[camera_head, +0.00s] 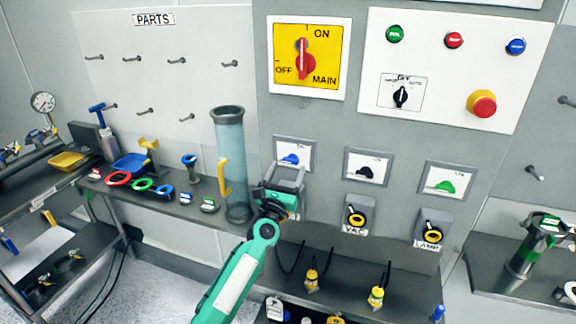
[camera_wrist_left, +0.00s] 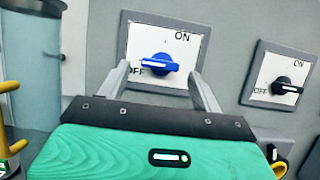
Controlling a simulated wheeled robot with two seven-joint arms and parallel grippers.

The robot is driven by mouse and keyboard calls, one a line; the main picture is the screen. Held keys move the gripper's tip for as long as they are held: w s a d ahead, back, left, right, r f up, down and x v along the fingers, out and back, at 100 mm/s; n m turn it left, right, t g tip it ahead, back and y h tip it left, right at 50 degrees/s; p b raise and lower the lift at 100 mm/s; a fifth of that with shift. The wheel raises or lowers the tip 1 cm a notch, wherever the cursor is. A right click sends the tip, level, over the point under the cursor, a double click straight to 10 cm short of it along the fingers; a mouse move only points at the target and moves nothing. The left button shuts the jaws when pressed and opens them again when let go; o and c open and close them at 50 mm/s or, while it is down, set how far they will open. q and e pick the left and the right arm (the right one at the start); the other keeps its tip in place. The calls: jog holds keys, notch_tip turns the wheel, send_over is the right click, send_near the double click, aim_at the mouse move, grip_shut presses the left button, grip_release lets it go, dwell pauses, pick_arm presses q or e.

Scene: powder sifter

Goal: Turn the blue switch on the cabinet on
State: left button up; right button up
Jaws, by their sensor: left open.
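The blue switch (camera_head: 290,159) is on a small white plate in a grey frame on the cabinet front. In the left wrist view the blue switch (camera_wrist_left: 158,63) has its handle lying roughly level, with its white-marked end toward the left, near OFF; ON is printed at the upper right. My left gripper (camera_head: 284,172) is just in front of and below it. In the left wrist view my left gripper (camera_wrist_left: 158,82) is open, with one finger on each side of the switch and apart from it. My right gripper is not in view.
A black switch (camera_head: 366,171) and a green switch (camera_head: 445,186) are to the right. A clear cylinder (camera_head: 236,165) with a yellow handle stands close to the left of my gripper. The yellow MAIN switch panel (camera_head: 325,40) and a red push button (camera_head: 482,104) are above.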

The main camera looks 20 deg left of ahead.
pick_arm(q)
jog(key=shift+x, duration=0.85)
jog(key=c, duration=1)
